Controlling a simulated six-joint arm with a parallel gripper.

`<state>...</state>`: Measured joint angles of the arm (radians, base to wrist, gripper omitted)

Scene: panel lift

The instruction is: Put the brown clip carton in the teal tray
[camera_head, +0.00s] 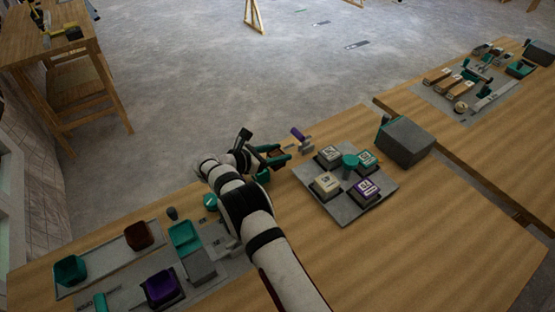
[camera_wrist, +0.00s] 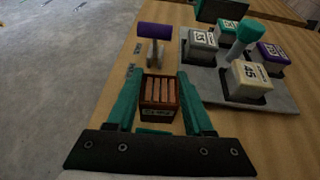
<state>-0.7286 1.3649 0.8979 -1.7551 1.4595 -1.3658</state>
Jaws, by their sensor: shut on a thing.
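The brown clip carton (camera_wrist: 159,90), a dark box with brown strips on top and a pale label on its near side, sits between the teal fingers of my gripper (camera_wrist: 160,82) in the wrist view. My gripper is shut on it. In the head view my gripper (camera_head: 268,157) is over the far edge of the table, and I cannot make out the carton there. Two teal open containers stand at the lower left: a squarish one (camera_head: 70,270) on the far left and another (camera_head: 185,235) nearer my arm. I cannot tell which is the teal tray.
A purple-topped lever (camera_wrist: 155,40) stands just beyond the carton. A grey plate (camera_head: 345,207) with several labelled blocks and a teal knob lies to the right. A dark red container (camera_head: 139,235) and a purple one (camera_head: 162,287) are at the left. Bare wood lies at the lower right.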

